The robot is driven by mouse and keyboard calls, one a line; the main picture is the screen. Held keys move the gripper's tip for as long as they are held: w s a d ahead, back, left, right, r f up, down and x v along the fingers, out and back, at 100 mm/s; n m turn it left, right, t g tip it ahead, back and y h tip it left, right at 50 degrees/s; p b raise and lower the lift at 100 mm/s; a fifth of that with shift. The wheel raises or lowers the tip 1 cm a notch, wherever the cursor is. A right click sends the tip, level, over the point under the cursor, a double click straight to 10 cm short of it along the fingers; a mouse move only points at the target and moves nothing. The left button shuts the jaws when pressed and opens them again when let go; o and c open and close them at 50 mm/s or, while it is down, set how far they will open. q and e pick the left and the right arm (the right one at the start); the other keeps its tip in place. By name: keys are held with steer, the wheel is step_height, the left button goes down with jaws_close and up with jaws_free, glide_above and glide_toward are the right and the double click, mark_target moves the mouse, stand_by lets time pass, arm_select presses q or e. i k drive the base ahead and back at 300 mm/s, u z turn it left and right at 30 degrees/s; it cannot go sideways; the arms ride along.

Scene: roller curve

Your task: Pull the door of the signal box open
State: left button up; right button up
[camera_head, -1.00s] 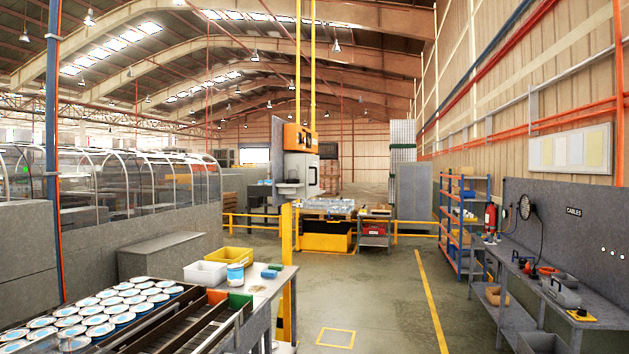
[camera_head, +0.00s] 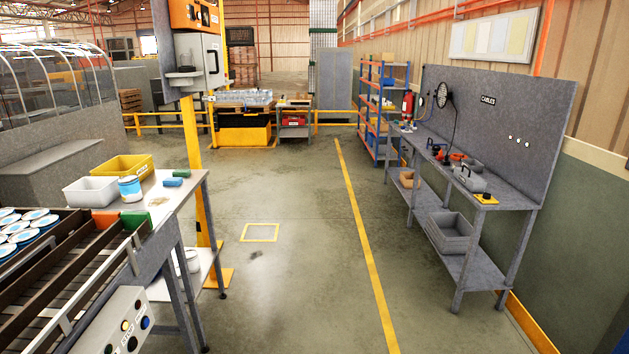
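A boxy unit on a yellow post (camera_head: 193,150) stands left of centre and is cut off by the top edge. Its upper part is an orange box (camera_head: 186,14) with dark fittings on its front. Below is a light grey box (camera_head: 196,58) with a small dark ledge at its lower left and a dark fitting on its right side. A flat grey panel (camera_head: 161,36) stands at its left edge. No label names it as the signal box, and I cannot tell how its door stands. Neither of my grippers is in view.
A table (camera_head: 185,198) with bins stands by the post. A grey workbench (camera_head: 510,198) lines the right wall. The floor between (camera_head: 300,260) is clear.

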mark_target(214, 64)
steer(key=z, duration=0.2)
steer(key=i, duration=2)
steer(key=u, duration=0.25)
steer(key=i, duration=1.9)
steer(key=u, duration=0.9)
steer(key=i, duration=1.5)
steer(key=u, duration=0.45)
